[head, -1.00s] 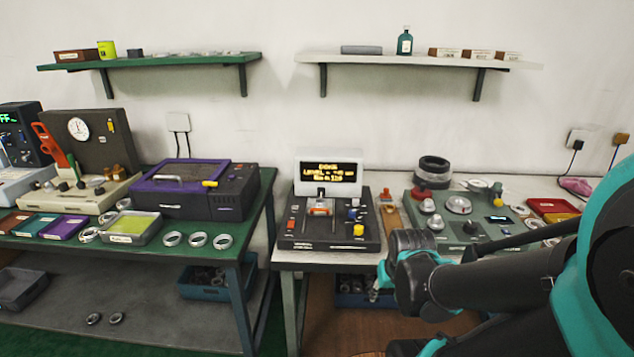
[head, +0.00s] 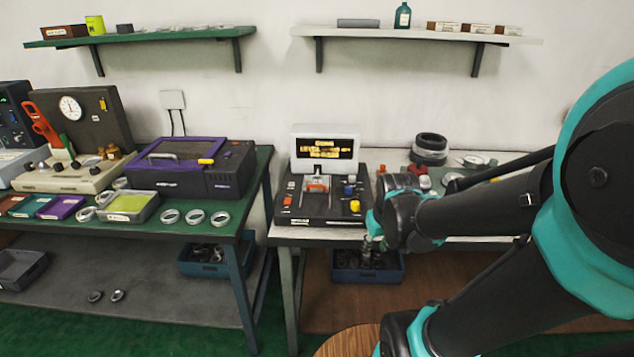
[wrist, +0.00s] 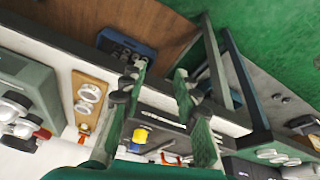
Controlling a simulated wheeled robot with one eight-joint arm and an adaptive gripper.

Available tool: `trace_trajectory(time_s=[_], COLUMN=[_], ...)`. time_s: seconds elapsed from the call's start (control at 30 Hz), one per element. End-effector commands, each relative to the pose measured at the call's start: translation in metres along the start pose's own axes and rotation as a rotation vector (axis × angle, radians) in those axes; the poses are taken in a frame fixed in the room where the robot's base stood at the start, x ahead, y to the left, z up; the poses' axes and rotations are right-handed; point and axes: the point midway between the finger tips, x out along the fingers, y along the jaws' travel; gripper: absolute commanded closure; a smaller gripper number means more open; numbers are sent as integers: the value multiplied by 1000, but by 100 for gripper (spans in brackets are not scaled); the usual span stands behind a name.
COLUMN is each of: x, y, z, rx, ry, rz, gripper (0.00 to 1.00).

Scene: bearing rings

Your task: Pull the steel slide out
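A black device (head: 296,205) with a lit display (head: 325,147) stands on the light bench in the head view. A steel-coloured part with an orange piece (head: 315,184) sits in the middle of its top. I take this for the steel slide, but it is too small to be sure. My gripper (head: 373,246) is at the device's front right, by the bench edge. In the wrist view my gripper (wrist: 161,72) is open and empty. The device's front edge (wrist: 165,117) shows between and beyond its fingers. The slide is not clearly seen there.
A yellow knob (head: 354,206) and a blue knob (head: 349,190) are at the device's right side. A blue bin (head: 345,269) of parts is under the bench. A purple-topped box (head: 190,178) stands on the green bench at left. My arm hides much of the bench at right.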

Motion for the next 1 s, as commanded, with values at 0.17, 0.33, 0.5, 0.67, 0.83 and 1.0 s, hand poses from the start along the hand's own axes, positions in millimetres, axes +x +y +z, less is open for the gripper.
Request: trace_trajectory(time_s=[0.17,0.33,0.5,0.67,0.83,1.0], x=[-39,-80,-112,-125,-116,-89], y=[-16,-47,-77,-91,-93,-93], z=[-125,-229,-293,-316,-318,-313], rx=[-424,-843,-1151,-1285,-1306,-1303], ry=[-49,-92,-119,-130,-132,-131], rz=[-28,-65,-98,-115,-117,-117], gripper=[69,69,69,69,69,69])
